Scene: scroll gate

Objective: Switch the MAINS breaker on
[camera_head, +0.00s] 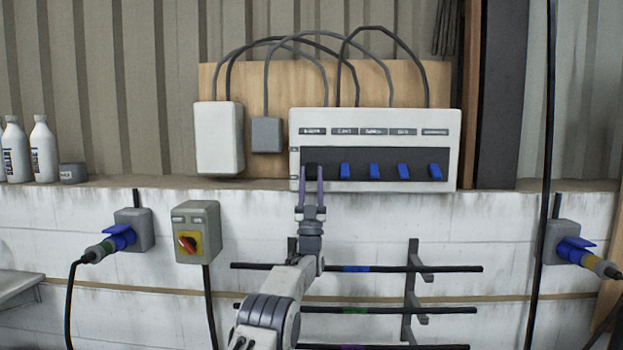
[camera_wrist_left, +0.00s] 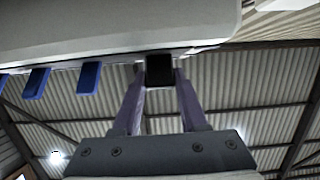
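A white breaker panel (camera_head: 375,118) hangs on a wooden board. Its dark strip (camera_head: 385,153) carries one black lever (camera_head: 311,170) at the far left and several blue levers (camera_head: 375,171) to its right. The labels above are too blurred to read surely. My left gripper (camera_head: 311,181) reaches up from below to the black lever. In the left wrist view, the two purple fingers flank the black lever (camera_wrist_left: 159,70), one on each side, with little or no gap. I cannot tell whether they press on it. My right gripper is not in view.
A white box (camera_head: 218,138) and a small grey box (camera_head: 266,135) are left of the panel. Below are a rotary switch box (camera_head: 196,232), blue plugs in sockets (camera_head: 122,237) and rack bars (camera_head: 440,268). White bottles (camera_head: 42,150) stand on the left ledge.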

